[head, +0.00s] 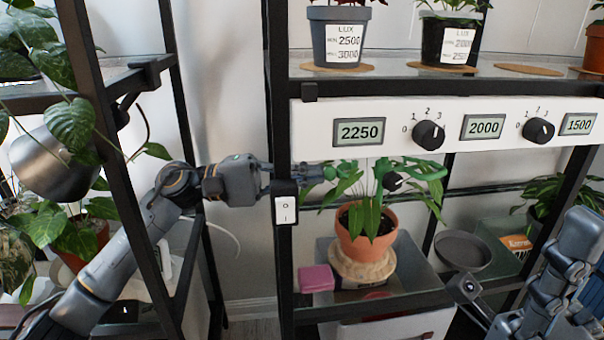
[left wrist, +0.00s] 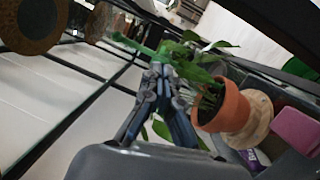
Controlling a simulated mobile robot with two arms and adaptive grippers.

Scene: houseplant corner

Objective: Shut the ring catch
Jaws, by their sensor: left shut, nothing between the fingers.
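The green ring catch (head: 428,172) is at the potted plant's leaves in the head view, above the terracotta pot (head: 368,245). Its green parts show on both sides of the leaves, with a dark round knob (head: 392,181) between them. Leaves hide part of it, and I cannot tell whether its ends meet. My left gripper (head: 318,173) is shut and empty, close to the catch's left end; I cannot tell if they touch. In the left wrist view its fingertips (left wrist: 160,72) are together beside the leaves, near a green bar (left wrist: 132,46). My right arm shows at the lower right; its fingers are unclear.
A black rack post with a white switch (head: 285,211) stands just below and beside my left gripper. A white panel with dials (head: 428,135) runs above the plant. A pink block (head: 316,278) and a grey dish (head: 462,252) are on the lower shelf.

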